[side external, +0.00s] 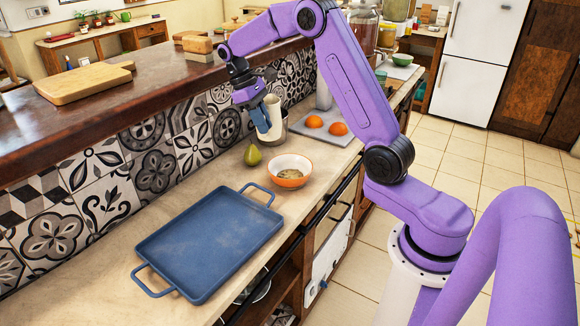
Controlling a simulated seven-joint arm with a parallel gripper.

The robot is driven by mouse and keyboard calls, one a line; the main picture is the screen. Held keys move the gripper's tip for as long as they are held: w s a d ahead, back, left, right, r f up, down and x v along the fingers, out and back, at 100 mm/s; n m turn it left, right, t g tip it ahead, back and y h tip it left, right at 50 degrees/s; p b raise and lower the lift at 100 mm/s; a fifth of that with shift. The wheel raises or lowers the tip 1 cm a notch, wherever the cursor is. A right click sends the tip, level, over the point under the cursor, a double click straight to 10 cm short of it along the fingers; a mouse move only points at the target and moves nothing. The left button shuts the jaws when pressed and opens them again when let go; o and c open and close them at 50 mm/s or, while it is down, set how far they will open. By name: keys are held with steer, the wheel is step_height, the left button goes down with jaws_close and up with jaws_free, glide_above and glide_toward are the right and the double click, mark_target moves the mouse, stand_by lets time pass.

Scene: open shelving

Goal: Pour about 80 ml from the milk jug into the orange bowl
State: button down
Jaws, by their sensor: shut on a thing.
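The orange bowl (288,183) stands on the counter, orange outside and pale inside, with some brownish contents at its bottom. My gripper (264,124) is up and to the left of the bowl in the side external view. It is shut on a cream-white jug (274,108), which I take to be the milk jug. The jug looks roughly upright. The fingers cover part of it, and its inside is hidden. I cannot tell whether its base touches the counter or the metal pot behind it.
A metal pot (280,127) stands close by the jug. A green pear (252,155) lies left of the bowl. A blue tray (207,243) fills the near counter. Two oranges (338,128) sit on a grey board (308,138). A tiled wall and raised wooden ledge (150,98) border the counter.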

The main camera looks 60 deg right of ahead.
steer(key=w+a+f+m+y, duration=0.2)
steer(key=w+a+m, duration=0.3)
steer(key=a, duration=0.4)
steer(key=shift+w+a+f, duration=0.25)
steer(key=shift+w+f, duration=0.25)
steer(key=shift+w, duration=0.05)
step_height(320, 180, down, 7)
steer(key=s+t+y, duration=0.1)
steer(key=s+t, duration=0.1)
steer(key=s+d+r+n+t+y, duration=0.2)
steer(key=s+d+r+t+y, duration=0.2)
steer(key=t, duration=0.5)
steer(key=shift+s+d+r+y, duration=0.2)
steer(key=shift+s+d+y, duration=0.05)
steer(key=shift+s+y, duration=0.7)
steer(key=shift+d+r+t, duration=0.1)
steer(key=shift+r+t, duration=0.1)
steer(key=shift+t, duration=0.3)
steer(key=shift+s+d+r+t+y, duration=0.2)
steer(key=shift+s+d+t+y, duration=0.2)
steer(key=shift+s+y, duration=0.25)
